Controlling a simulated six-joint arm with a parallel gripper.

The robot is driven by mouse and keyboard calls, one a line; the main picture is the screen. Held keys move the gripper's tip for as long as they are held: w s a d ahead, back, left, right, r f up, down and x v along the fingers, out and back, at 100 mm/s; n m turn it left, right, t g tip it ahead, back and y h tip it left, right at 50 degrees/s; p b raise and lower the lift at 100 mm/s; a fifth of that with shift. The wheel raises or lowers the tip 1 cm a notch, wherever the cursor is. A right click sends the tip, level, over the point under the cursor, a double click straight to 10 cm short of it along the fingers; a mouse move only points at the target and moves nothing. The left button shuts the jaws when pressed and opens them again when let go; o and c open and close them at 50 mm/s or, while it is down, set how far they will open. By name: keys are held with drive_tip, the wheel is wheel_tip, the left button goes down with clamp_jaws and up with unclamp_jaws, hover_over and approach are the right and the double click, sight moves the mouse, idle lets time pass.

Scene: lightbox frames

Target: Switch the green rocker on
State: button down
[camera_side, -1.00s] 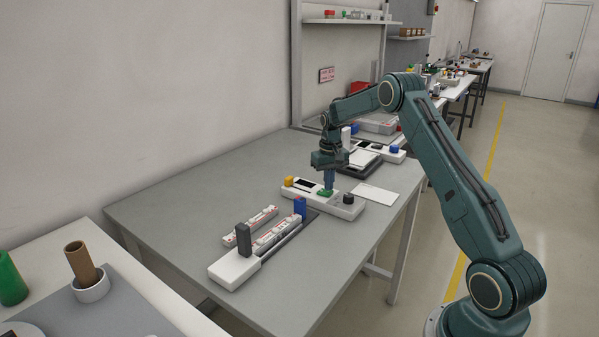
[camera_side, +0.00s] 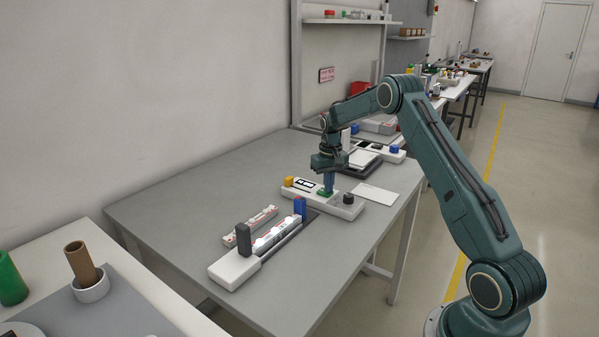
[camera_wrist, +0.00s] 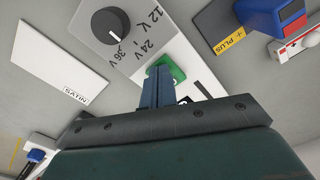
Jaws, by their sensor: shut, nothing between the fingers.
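The green rocker (camera_side: 321,194) sits on a white control box (camera_side: 340,208) on the grey bench. In the wrist view the green rocker (camera_wrist: 178,74) shows around the fingertips, which hide part of it. My gripper (camera_side: 328,190) is shut and empty, pointing down with its blue fingertips at the rocker; they appear to touch it. The fingers (camera_wrist: 157,78) are together in the wrist view. The box's display window (camera_side: 304,184) is white with dark marks. The rocker's exact tilt is hard to tell.
A white card (camera_side: 376,194) marked SATIN lies behind right.

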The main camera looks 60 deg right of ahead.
drive_tip(key=shift+f, duration=0.1)
drive_tip(key=shift+r, duration=3.5)
drive_tip(key=s+a+r+n+t, duration=0.1)
drive_tip(key=s+a+r+n, duration=0.1)
drive_tip(key=s+a+r, duration=0.55)
drive_tip(key=s+a+r+n+t, duration=0.1)
drive_tip(key=s+a+r+t, duration=0.15)
drive_tip(key=a+r, duration=0.9)
drive_tip(key=s+a+f+n+t, duration=0.1)
drive_tip(key=s+a+f, duration=0.1)
drive_tip(key=s+a, duration=0.4)
drive_tip(key=s+a+f+n+t, duration=0.1)
drive_tip(key=s+a, duration=0.6)
drive_tip(key=s, duration=0.8)
drive_tip(key=shift+f+n, duration=0.45)
drive_tip(key=shift+n, duration=0.05)
